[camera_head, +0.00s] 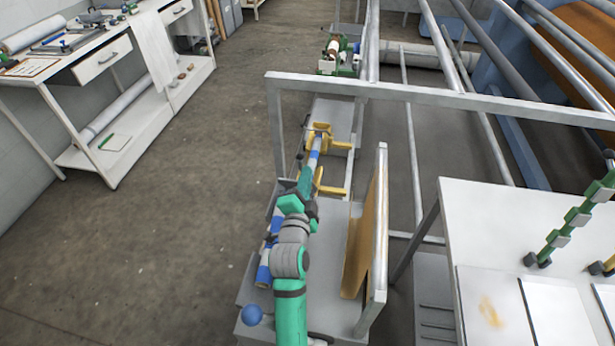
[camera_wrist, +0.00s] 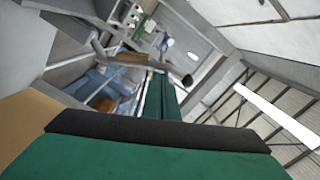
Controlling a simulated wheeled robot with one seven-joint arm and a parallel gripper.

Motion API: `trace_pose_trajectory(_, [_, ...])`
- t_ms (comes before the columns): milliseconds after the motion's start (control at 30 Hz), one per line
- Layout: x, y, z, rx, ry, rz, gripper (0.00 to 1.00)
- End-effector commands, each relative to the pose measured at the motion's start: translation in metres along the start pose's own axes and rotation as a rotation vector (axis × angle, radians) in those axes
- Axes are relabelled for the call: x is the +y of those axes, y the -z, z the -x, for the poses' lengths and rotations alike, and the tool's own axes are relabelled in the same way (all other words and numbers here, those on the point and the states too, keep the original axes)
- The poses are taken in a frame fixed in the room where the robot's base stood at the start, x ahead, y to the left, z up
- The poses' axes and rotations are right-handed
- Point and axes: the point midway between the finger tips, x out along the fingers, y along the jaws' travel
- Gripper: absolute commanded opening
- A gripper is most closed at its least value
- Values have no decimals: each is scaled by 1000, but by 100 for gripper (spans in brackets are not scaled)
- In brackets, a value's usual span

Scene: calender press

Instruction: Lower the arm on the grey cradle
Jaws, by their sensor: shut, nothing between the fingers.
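My gripper (camera_head: 307,174) is at the far end of my green and grey arm, over the grey stand. It is shut and empty; its closed green fingers (camera_wrist: 163,95) show in the wrist view. A blue-and-white banded bar (camera_head: 264,272) runs under and beside my arm, with a similar banded part (camera_head: 314,158) beyond my gripper. Yellow brackets (camera_head: 329,146) stand around that far part. I cannot tell whether the gripper touches the bar. I cannot clearly pick out the grey cradle; my arm hides part of the stand.
A blue ball (camera_head: 251,315) is at the near left corner of the stand. A grey frame (camera_head: 440,93) crosses above, and a tan upright panel (camera_head: 361,235) stands to the right. A white table (camera_head: 510,205) is at right. The floor at left is open.

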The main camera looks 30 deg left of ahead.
Motion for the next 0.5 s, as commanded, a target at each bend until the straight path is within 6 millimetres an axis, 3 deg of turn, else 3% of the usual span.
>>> trace_pose_trajectory(167, [0, 10, 3, 1, 0, -1, 0])
trace_pose_trajectory(333, [-1, 36, 11, 0, 2, -1, 0])
trace_pose_trajectory(500, [0, 36, 44, -4, 1, -1, 0])
